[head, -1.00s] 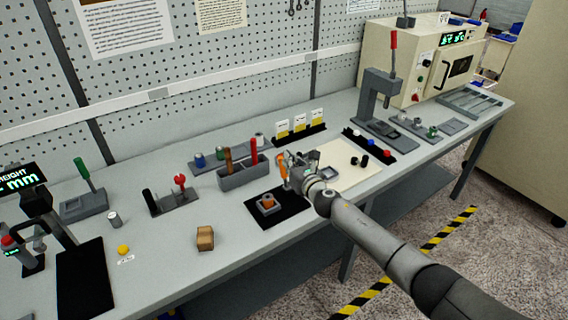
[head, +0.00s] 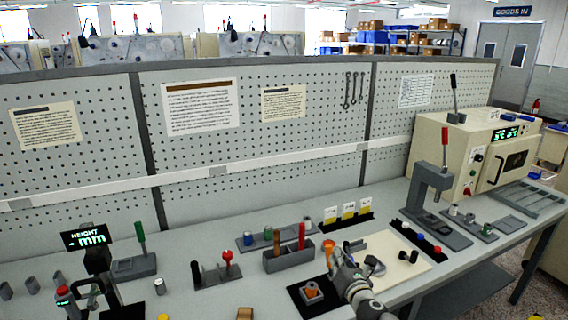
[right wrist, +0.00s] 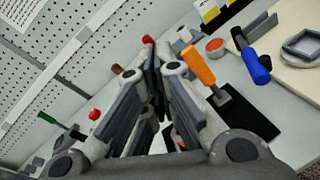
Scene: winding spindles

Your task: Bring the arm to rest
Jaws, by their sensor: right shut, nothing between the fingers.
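My right gripper (head: 338,262) is over the bench, just right of the grey caddy (head: 289,260). In the right wrist view its fingers (right wrist: 150,55) are shut together with nothing between them. An orange-handled tool (right wrist: 198,66) with a dark flat part shows just right of the fingers in that view. In the head view the orange handle (head: 328,248) is close to the fingertips; I cannot tell whether they touch. My left gripper is not in view.
A cream mat (head: 400,250) with a grey square ring lies to the right. A lever press (head: 440,195) and cream machine (head: 470,150) stand farther right. A pegboard (head: 270,120) rises behind the bench.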

